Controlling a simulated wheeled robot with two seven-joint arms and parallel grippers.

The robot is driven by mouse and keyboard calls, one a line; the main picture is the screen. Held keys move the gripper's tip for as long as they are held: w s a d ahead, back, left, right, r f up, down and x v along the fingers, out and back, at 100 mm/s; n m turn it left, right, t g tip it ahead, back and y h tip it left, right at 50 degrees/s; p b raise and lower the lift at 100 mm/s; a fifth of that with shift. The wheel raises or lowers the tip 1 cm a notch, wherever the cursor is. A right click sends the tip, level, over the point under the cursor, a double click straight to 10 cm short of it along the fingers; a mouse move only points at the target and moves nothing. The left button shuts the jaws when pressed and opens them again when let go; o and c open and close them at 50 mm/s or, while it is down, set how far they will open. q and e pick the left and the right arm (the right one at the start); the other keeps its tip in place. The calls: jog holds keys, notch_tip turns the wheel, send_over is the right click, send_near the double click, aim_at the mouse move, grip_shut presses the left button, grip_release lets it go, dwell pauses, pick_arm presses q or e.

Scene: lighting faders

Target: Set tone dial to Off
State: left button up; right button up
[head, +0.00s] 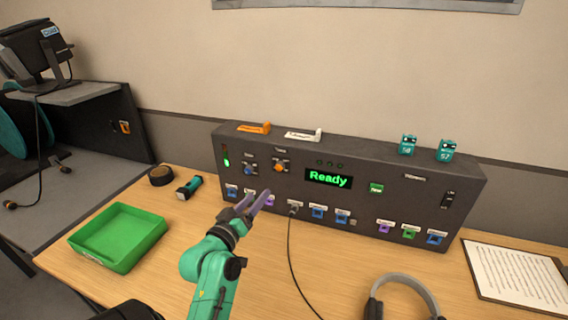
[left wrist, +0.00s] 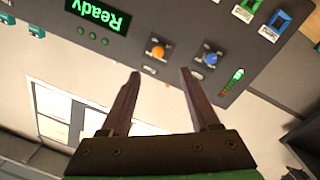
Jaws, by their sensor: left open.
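The dark control panel (head: 350,200) stands on the desk against the wall. On its left part are a blue dial (head: 249,170) and, to its right, an orange dial (head: 280,167); their small labels are too blurred to read surely, so I cannot tell which is the tone dial. The upside-down left wrist view shows the orange dial (left wrist: 157,51) and the blue dial (left wrist: 210,58) just beyond the fingertips. My left gripper (head: 255,199) is open and empty, in front of the panel's left part, apart from both dials; its fingers show in the wrist view (left wrist: 160,73). My right gripper is out of view.
The display (head: 328,178) reads "Ready". Coloured sockets line the panel's lower front, and a cable (head: 291,250) hangs from one. A green tray (head: 118,238), a flashlight (head: 188,188), headphones (head: 405,290) and a clipboard (head: 517,277) lie on the desk.

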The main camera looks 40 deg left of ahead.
aim_at(278, 168)
pick_arm(q)
jog(key=p+x, duration=0.1)
jog(key=x, duration=0.2)
jog(key=p+x, duration=0.1)
jog(key=x, duration=0.2)
jog(key=r+p+x, duration=0.1)
jog(key=x, duration=0.5)
jog(key=shift+w+f, duration=0.1)
jog(key=shift+w, duration=0.2)
grip_shut()
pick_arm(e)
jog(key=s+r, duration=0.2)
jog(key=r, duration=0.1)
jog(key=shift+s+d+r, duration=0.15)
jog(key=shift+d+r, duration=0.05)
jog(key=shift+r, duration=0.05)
